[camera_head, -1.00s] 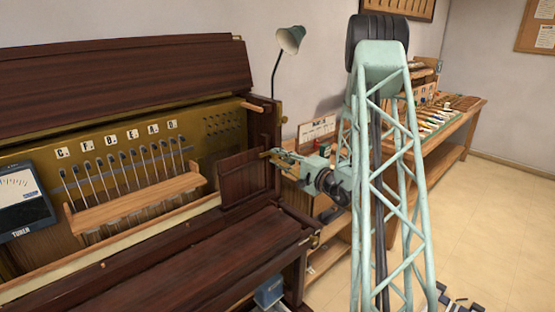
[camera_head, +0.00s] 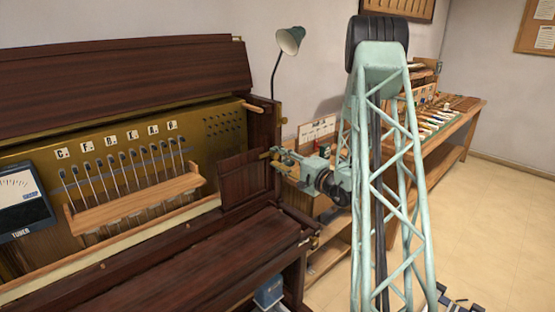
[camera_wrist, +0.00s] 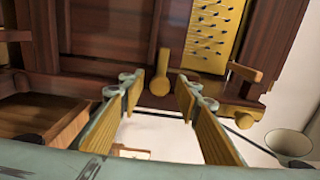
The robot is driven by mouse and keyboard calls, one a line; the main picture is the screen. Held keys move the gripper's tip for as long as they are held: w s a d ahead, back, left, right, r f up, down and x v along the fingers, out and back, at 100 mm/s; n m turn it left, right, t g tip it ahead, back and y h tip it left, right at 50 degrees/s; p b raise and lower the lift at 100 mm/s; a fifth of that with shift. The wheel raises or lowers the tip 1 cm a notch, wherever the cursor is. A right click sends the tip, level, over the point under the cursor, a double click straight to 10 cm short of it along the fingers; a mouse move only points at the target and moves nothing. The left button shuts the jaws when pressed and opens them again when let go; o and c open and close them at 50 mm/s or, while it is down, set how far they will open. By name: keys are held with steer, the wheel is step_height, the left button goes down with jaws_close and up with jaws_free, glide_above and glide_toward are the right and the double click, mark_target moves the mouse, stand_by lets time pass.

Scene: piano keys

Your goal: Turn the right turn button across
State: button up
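The right turn button (camera_wrist: 160,78) is a small brass bar with a round knob at its near end. In the wrist view it stands lengthwise at the edge of the dark wood panel (camera_head: 244,178). My gripper (camera_wrist: 161,92) is open, with one yellow-padded finger on each side of the button. Gaps show between the button and both pads. In the head view my gripper (camera_head: 274,153) is at the panel's right edge, and the button is too small and covered to read there.
A wooden peg (camera_head: 252,107) juts from the piano frame above the panel. The wrist view also shows it right of my fingers (camera_wrist: 246,72). A lamp (camera_head: 289,41) stands behind. A hammer rail (camera_head: 135,205) and tuner (camera_head: 25,203) are to the left.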

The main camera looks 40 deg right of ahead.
steer(key=shift+s, duration=0.1)
steer(key=s, duration=1.1)
steer(key=shift+s+d, duration=0.2)
steer(key=shift+s, duration=0.2)
stand_by(0.3)
